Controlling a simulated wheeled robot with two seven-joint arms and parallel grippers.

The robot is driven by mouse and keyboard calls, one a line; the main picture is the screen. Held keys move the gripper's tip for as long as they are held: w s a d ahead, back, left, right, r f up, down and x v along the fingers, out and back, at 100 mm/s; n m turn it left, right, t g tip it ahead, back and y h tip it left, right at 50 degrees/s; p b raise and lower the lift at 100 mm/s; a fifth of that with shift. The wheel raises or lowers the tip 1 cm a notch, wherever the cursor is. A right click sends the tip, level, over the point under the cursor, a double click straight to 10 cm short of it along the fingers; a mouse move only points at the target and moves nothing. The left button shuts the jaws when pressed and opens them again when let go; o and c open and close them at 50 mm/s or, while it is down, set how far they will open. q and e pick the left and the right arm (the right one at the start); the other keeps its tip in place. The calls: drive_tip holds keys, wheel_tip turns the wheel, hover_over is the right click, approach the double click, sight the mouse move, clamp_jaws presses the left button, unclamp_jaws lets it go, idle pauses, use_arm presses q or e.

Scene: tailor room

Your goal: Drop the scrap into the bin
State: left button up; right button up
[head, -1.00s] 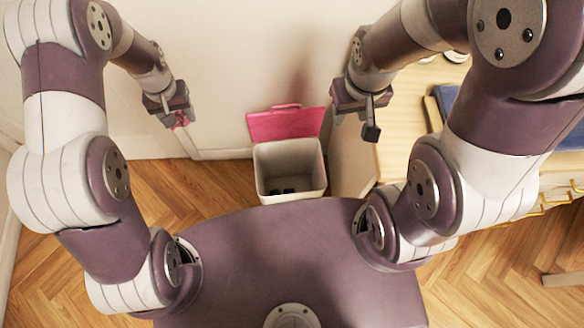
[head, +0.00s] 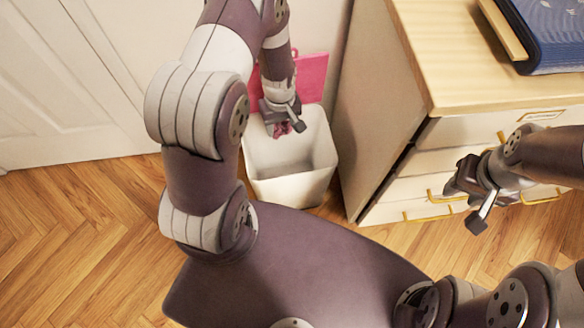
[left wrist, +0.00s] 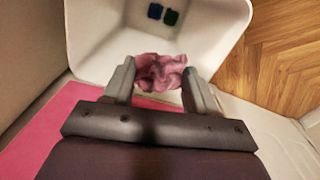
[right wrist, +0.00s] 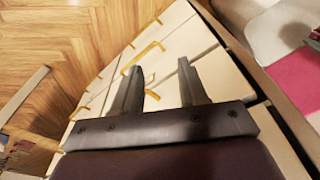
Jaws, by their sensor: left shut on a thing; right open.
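The scrap is a crumpled pink cloth (left wrist: 160,72), held between the fingers of my left gripper (left wrist: 162,85). It also shows in the head view (head: 281,129) at the fingertips. My left gripper (head: 284,118) is over the bin opening, with the scrap above the inside. In the left wrist view the bin (left wrist: 100,40) has a blue and a green item at its bottom. My right gripper (head: 474,205) is open and empty, in front of the drawers.
A wooden cabinet (head: 365,140) with gold-handled drawers (head: 430,195) stands right of the bin. A blue folded cloth (head: 555,40) lies on its top. A white panelled door (head: 60,90) is at the left. The wooden floor at the left is clear.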

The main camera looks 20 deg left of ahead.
use_arm(q)
drive_tip(key=shift+s+f+b, duration=0.1)
drive_tip(key=shift+f+b, duration=0.3)
drive_tip(key=shift+f, duration=0.45)
wheel_tip(320, 180, down, 5)
drive_tip(key=b, duration=0.5)
use_arm(e)
wheel_tip(320, 180, down, 7)
use_arm(q)
drive_tip(key=o, duration=1.1)
drive_tip(key=shift+r, duration=0.1)
wheel_tip(320, 180, up, 11)
drive_tip(key=p, duration=0.5)
drive_tip(key=shift+a+r, duration=0.1)
drive_tip(key=shift+r, duration=0.65)
use_arm(e)
drive_tip(key=shift+r, duration=2.85)
